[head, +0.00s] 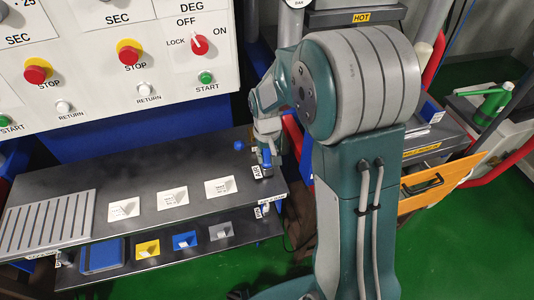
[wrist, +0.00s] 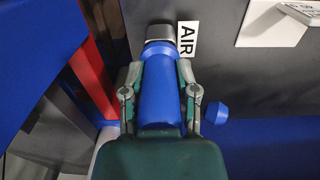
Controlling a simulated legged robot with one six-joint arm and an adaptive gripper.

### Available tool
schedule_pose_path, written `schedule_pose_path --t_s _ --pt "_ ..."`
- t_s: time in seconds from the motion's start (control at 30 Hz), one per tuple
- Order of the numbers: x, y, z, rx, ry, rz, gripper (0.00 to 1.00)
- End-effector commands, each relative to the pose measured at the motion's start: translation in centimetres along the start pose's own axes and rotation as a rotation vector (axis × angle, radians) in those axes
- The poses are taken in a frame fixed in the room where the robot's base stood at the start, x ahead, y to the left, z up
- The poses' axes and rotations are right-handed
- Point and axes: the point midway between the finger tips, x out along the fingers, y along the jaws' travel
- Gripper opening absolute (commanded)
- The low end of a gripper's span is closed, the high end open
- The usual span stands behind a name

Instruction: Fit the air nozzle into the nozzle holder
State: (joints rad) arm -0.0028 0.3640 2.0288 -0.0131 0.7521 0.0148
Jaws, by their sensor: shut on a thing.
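The blue air nozzle (wrist: 160,95) is between the two fingers of my gripper (wrist: 160,72) in the wrist view, and the gripper is shut on it. A grey and dark ring-like piece (wrist: 160,33) is at the nozzle's far end, beside a white AIR label (wrist: 188,39). I cannot tell whether this piece is part of the nozzle or the holder. In the head view, the blue nozzle (head: 266,157) shows small at the right end of the upper shelf, by an AIR label (head: 257,172). My arm partly hides it, and I cannot make out the holder clearly.
A blue knob (wrist: 215,112) is right of the gripper, and also shows in the head view (head: 239,145). The dark shelf (head: 90,188) carries white cards and a slotted grate. A control panel (head: 110,60) stands behind. An orange board (head: 440,185) is at right.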

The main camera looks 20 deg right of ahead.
Motion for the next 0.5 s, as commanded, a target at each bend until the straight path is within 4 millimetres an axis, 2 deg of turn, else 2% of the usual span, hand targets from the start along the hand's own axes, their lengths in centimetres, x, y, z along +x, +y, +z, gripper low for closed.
schedule_pose_path --t_s 0.37,0.4,0.47,0.5 --pt "0.81 -0.01 0.05 0.000 -0.001 0.000 0.00" --pt "0.81 -0.01 0.04 0.000 -0.001 0.000 0.48" --pt "0.79 0.00 0.03 0.000 -0.001 0.000 0.75" --pt "0.79 0.00 0.03 0.000 0.000 0.000 0.80"
